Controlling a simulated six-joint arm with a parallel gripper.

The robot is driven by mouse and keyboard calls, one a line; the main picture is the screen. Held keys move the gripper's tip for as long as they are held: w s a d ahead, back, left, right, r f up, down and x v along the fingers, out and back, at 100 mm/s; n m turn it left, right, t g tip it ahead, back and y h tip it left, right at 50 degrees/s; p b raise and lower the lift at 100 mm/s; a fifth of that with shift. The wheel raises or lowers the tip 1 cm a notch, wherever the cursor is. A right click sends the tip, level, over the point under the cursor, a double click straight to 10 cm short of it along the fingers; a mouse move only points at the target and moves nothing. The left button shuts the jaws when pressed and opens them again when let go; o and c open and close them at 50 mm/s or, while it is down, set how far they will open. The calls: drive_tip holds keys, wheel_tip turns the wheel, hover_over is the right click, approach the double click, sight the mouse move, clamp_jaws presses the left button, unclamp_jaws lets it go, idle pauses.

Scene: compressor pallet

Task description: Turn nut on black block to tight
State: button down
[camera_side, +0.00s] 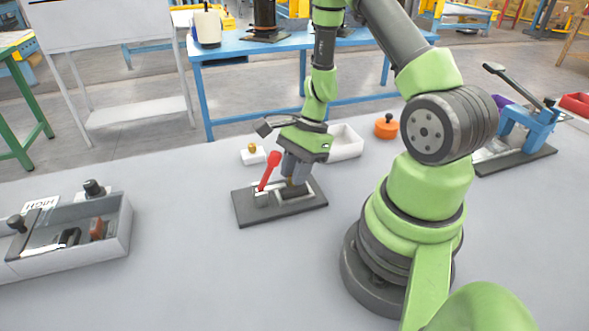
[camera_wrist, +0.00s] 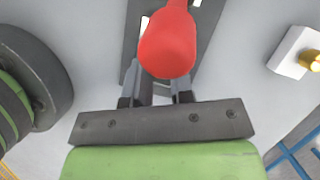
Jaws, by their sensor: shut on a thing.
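The black block (camera_side: 305,194) sits on a dark base plate (camera_side: 250,215) on the grey table in the side view. My gripper (camera_side: 293,178) points down over this block, with its fingers low at the block. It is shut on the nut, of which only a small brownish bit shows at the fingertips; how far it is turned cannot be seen. A red lever handle (camera_side: 269,171) stands tilted just left of my gripper. In the wrist view this red handle (camera_wrist: 167,45) covers most of the space between my fingers (camera_wrist: 157,88), so the nut is hidden there.
A white block with a gold knob (camera_side: 253,153) and a white open box (camera_side: 345,143) stand behind the plate. An orange round pot (camera_side: 386,126) is further right. A grey tray (camera_side: 118,240) lies left, a blue clamp fixture (camera_side: 527,128) far right. The front table is clear.

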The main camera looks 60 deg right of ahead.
drive_tip(key=m+t+h, duration=0.1)
drive_tip(key=m, duration=0.2)
drive_tip(key=m+t, duration=0.1)
drive_tip(key=m, duration=0.3)
drive_tip(key=shift+s+a+h, duration=0.15)
drive_tip(key=shift+s+h, duration=0.05)
drive_tip(key=shift+h, duration=0.2)
drive_tip(key=m+h, duration=0.1)
drive_tip(key=m, duration=0.1)
drive_tip(key=m+t, duration=0.1)
drive_tip(key=m, duration=0.2)
drive_tip(key=shift+a+h, duration=0.15)
drive_tip(key=shift+h, duration=0.25)
drive_tip(key=shift+m+h, duration=0.4)
drive_tip(key=shift+m, duration=0.6)
drive_tip(key=shift+w+m, duration=0.1)
drive_tip(key=shift+m, duration=0.2)
drive_tip(key=c, duration=1)
unclamp_jaws()
